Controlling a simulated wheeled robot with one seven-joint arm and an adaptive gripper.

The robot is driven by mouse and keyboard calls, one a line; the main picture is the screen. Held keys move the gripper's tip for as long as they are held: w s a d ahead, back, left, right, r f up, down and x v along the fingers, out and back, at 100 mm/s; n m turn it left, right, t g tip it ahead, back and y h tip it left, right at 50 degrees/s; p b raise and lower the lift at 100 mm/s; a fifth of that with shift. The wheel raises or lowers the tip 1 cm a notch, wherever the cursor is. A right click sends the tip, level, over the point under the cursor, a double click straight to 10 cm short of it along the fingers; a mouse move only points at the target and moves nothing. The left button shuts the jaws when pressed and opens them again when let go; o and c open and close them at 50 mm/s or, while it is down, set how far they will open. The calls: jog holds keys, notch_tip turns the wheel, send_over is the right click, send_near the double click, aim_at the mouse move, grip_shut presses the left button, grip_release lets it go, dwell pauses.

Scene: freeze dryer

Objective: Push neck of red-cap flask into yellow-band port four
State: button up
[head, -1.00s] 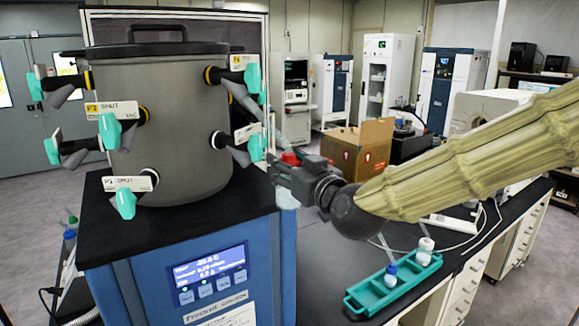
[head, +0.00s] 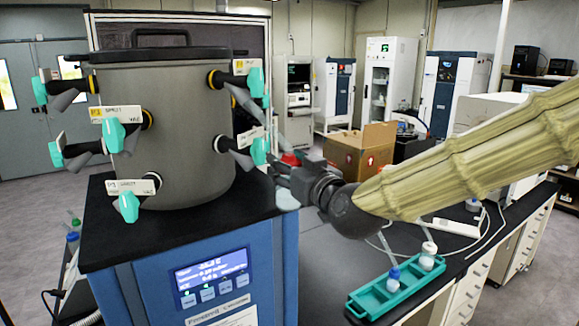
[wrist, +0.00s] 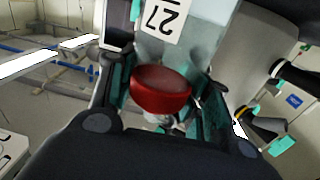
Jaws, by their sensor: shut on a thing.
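My gripper (head: 292,178) is shut on the red-cap flask, right of the grey drum (head: 180,140). In the wrist view the red cap (wrist: 160,92) sits between the teal-lined fingers. Beyond it are pale glass and a label reading 27 (wrist: 160,18). In the head view the red cap (head: 291,158) shows just above the fingers, and the gripper hides much of the flask. Yellow bands show on the upper right port (head: 213,79), the upper left port and the middle left port (head: 148,118). I cannot read which is four. The flask is apart from the upper right port.
Teal-handled valves stick out around the drum, with one (head: 259,150) close left of my gripper. The drum stands on a blue dryer cabinet (head: 190,270). A teal rack (head: 365,308) with capped vessels and an open cardboard box (head: 360,150) are on the bench at right.

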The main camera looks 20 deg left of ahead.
jog(key=shift+a+r, duration=0.35)
jog(key=shift+r, duration=0.05)
jog(key=o, duration=1.5)
jog(key=shift+s+a, duration=0.1)
jog(key=shift+a, duration=0.05)
jog(key=shift+d+f, duration=0.1)
jog(key=shift+d, duration=0.1)
jog(key=v, duration=1.2)
jog(key=shift+a, duration=0.1)
jog(key=shift+b+v, duration=0.3)
jog(key=shift+v, duration=3.25)
